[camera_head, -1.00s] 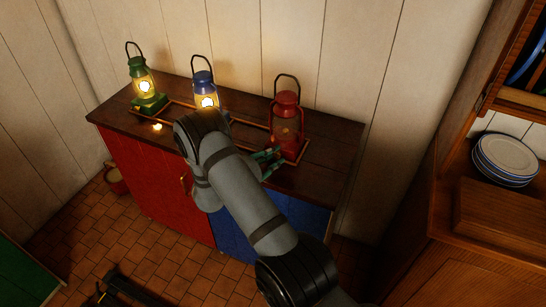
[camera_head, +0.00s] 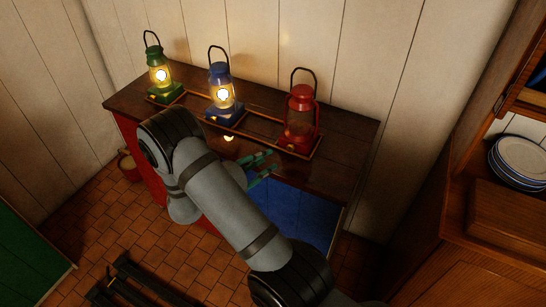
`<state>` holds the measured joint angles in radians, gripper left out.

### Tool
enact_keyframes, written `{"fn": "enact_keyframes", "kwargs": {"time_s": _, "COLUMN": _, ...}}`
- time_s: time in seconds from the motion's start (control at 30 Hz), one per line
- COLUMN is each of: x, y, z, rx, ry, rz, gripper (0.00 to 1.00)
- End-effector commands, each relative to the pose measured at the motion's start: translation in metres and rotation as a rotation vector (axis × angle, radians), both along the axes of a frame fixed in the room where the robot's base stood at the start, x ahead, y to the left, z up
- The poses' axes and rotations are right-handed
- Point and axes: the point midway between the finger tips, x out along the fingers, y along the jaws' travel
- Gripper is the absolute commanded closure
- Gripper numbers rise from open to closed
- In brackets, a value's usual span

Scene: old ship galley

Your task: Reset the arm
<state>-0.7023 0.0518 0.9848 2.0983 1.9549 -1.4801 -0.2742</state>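My gripper (camera_head: 264,166) has green fingers that show past the far side of my grey arm. The two fingers are apart with a gap between them, and nothing shows in them. It hovers over or near the front part of the dark wooden counter (camera_head: 350,130), to the front left of the red lantern (camera_head: 301,108). A gap shows between the fingers and that lantern. The palm and wrist are mostly hidden behind my arm.
A lit green lantern (camera_head: 160,77) and a lit blue lantern (camera_head: 222,90) stand on the counter left of the red one, which looks unlit. Plates (camera_head: 520,160) sit on a wooden cupboard at right. A dark bench-like object (camera_head: 130,285) is on the tiled floor.

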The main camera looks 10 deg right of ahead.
Motion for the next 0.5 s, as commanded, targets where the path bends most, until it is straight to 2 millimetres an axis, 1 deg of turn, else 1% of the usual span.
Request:
{"fn": "enact_keyframes", "kwargs": {"time_s": 0.17, "x": -0.005, "y": 0.0051, "z": 0.0023, "rx": 0.0, "ry": 0.0, "rz": -0.001, "gripper": 0.71}}
{"fn": "enact_keyframes", "kwargs": {"time_s": 0.5, "x": -0.0035, "y": 0.003, "z": 0.0014, "rx": 0.0, "ry": 0.001, "rz": -0.003, "gripper": 0.71}}
